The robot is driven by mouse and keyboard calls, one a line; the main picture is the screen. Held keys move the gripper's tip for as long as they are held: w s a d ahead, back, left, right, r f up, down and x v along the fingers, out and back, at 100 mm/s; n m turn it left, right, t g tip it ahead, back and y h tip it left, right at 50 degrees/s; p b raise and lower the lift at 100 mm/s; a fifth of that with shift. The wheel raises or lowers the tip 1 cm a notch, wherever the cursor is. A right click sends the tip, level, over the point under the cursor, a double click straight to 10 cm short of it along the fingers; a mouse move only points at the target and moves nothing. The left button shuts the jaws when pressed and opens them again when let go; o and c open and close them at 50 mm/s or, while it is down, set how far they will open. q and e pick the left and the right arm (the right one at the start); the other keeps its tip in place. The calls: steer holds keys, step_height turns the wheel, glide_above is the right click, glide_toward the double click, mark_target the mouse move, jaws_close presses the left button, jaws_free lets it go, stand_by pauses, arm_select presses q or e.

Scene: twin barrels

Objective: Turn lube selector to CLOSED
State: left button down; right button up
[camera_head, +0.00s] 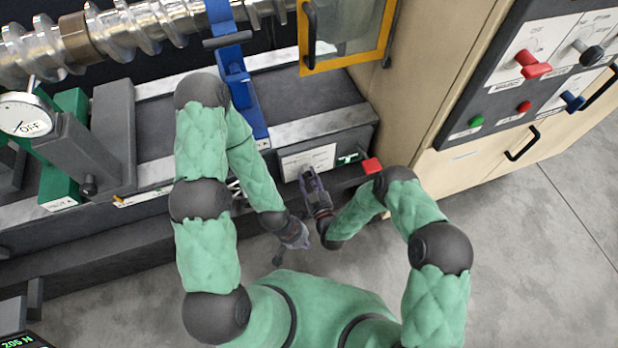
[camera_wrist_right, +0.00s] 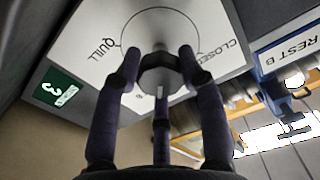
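The lube selector is a dark faceted knob (camera_wrist_right: 160,74) on a white plate (camera_wrist_right: 90,45) marked QUILL and CLOSED in the right wrist view. In the head view the plate (camera_head: 321,155) is on the machine's front. My right gripper (camera_wrist_right: 160,62) has its fingers on either side of the knob, very close to it. I cannot tell whether they press on it. The knob's pointing direction is unclear behind the fingers. My left gripper (camera_head: 285,250) hangs lower, away from the plate. Its fingers are too small to read.
A blue bracket (camera_head: 240,85) and a yellow-framed guard (camera_head: 345,40) stand above. A cabinet with levers (camera_head: 533,65) is at right.

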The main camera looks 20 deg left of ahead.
steer(key=shift+s+f+n, duration=0.2)
steer(key=shift+f+n, duration=0.1)
stand_by(0.5)
steer(key=shift+n+b, duration=0.55)
steer(key=shift+n, duration=0.05)
steer(key=n+b, duration=0.3)
steer(key=n, duration=0.3)
steer(key=shift+f, duration=0.15)
steer(key=n+b, duration=0.2)
steer(key=n, duration=0.2)
steer(key=shift+d+n, duration=0.1)
steer(key=shift+n, duration=0.2)
steer(key=shift+n+b, duration=1.1)
steer(key=shift+n, duration=1.2)
